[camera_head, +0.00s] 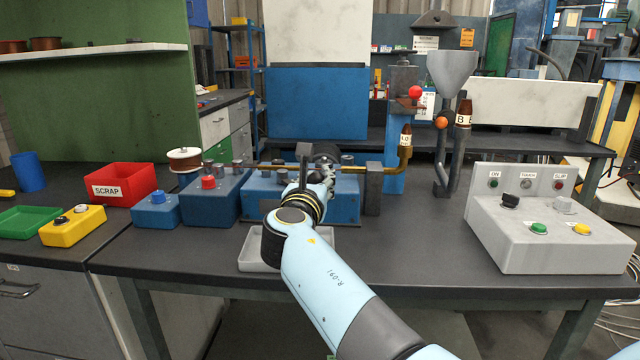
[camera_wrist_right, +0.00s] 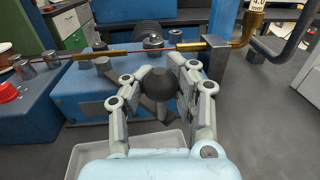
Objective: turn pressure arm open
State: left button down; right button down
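My right gripper (camera_head: 322,180) reaches over the front of the blue winding machine (camera_head: 345,205) in the middle of the bench. In the right wrist view its two fingers (camera_wrist_right: 164,72) stand on either side of a dark ball knob (camera_wrist_right: 158,84), which looks like the end of the pressure arm. The knob nearly fills the gap, but I cannot tell whether the fingers press on it. The arm's lever is mostly hidden behind the knob and gripper. A brass-coloured rod or pipe (camera_head: 376,169) runs across behind the gripper. My left gripper is not in view.
A grey tray (camera_head: 252,255) lies under my right arm. Blue boxes with red and blue knobs (camera_head: 208,190) stand to the left, beside a red scrap bin (camera_head: 121,184). A control panel (camera_head: 540,245) stands at the right. The bench between machine and panel is clear.

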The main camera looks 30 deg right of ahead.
jog(key=shift+s+a+f, duration=0.2)
jog(key=shift+s+f, duration=0.1)
jog(key=shift+f, duration=0.15)
jog(key=c, duration=1.4)
grip_release()
jog(key=shift+r, duration=0.1)
jog(key=shift+o, duration=0.8)
jog(key=shift+s+a+r, duration=0.1)
jog(key=shift+a+r, duration=0.05)
jog(key=shift+r, duration=0.1)
jog(key=shift+r, duration=0.35)
notch_tip(320, 180, up, 9)
jog(key=shift+r, duration=0.1)
